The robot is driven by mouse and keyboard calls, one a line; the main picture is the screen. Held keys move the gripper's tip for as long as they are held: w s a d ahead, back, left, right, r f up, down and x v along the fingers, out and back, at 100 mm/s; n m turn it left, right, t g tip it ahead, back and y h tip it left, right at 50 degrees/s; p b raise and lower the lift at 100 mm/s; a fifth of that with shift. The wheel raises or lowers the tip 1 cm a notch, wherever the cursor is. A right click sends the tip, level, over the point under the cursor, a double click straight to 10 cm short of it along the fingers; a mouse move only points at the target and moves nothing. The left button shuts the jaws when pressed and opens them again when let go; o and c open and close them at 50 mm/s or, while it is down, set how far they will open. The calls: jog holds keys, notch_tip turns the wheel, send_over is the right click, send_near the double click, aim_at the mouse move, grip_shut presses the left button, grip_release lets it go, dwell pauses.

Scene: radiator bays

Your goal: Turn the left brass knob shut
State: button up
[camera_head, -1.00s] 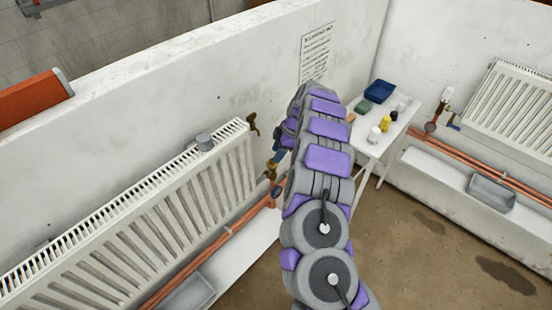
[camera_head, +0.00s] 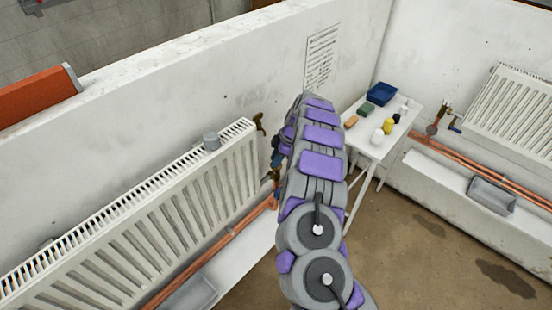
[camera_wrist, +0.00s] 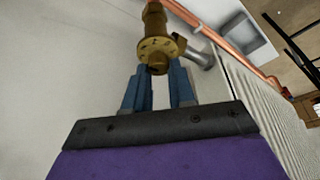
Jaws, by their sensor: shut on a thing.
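The brass knob (camera_wrist: 158,48) shows in the wrist view at the top centre, on a brass valve body joined to a grey fitting and copper pipe. My gripper (camera_wrist: 161,75) has its two blue fingers on either side of the knob's near end, shut on it. In the head view the brass valve (camera_head: 274,173) is at the right end of the left radiator (camera_head: 150,220), partly hidden by my arm. My blue gripper (camera_head: 277,152) is mostly covered there. Another brass fitting (camera_head: 260,123) sits above, at the radiator's top corner.
A white table (camera_head: 372,145) with a blue tray (camera_head: 381,94) and small items stands behind my arm. A second radiator (camera_head: 518,110) with a brass valve (camera_head: 443,112) is on the right wall. Copper pipes (camera_head: 225,238) run low along the left wall. The brown floor at the right is open.

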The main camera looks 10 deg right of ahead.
jog(key=shift+d, duration=0.3)
grip_shut()
jog(key=shift+d, duration=0.2)
jog(key=shift+s+m, duration=0.1)
jog(key=shift+m, duration=0.3)
